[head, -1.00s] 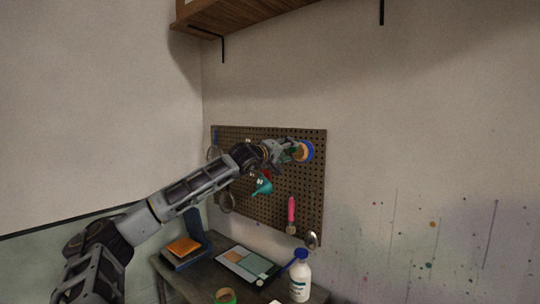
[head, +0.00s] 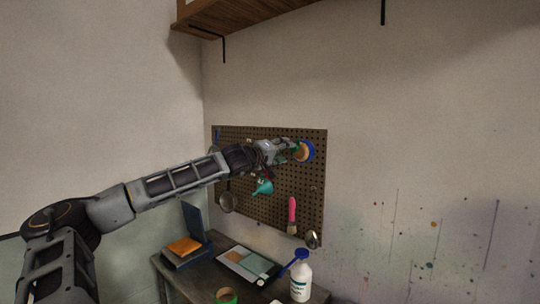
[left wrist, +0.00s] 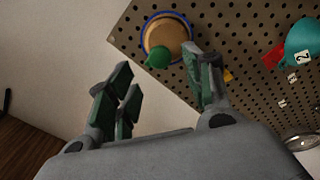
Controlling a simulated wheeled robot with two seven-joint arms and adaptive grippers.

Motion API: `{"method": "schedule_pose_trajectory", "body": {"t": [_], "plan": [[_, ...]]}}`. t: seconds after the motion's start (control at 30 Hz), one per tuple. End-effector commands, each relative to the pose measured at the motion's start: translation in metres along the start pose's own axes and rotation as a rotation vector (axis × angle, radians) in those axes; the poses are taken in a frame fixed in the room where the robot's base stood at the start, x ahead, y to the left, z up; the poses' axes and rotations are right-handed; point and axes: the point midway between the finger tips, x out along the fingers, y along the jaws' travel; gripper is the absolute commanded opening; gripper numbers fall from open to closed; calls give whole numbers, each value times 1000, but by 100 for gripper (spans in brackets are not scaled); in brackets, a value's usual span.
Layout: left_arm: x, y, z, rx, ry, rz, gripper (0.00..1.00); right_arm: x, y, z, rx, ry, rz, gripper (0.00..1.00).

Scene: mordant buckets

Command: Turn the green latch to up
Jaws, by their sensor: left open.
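The green latch (left wrist: 158,57) is a rounded green piece at the edge of a tan disc (left wrist: 166,33) with a blue rim, mounted on a pegboard. In the left wrist view it lies between and beyond my open left fingertips (left wrist: 160,66). I cannot tell whether either finger touches it. In the head view my left gripper (head: 287,149) is at the disc (head: 305,151) and hides part of it; the latch is hard to make out there. My right gripper is not in view.
The pegboard (head: 265,217) also carries a teal funnel (head: 263,187), a pink-handled brush (head: 292,212) and metal strainers. Below, a dark table holds a white bottle (head: 300,279), a tray (head: 248,264) and an orange block (head: 184,246). A wooden shelf (head: 290,12) hangs above.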

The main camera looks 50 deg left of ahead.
Motion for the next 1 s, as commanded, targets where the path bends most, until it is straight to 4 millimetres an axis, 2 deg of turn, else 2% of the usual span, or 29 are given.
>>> {"method": "schedule_pose_trajectory", "body": {"t": [0.27, 1.0], "plan": [[-10, -2, 1, 2, -4, -4, 51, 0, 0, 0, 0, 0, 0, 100], [-59, 0, 0, 2, -4, -3, 51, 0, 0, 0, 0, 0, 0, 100]]}}
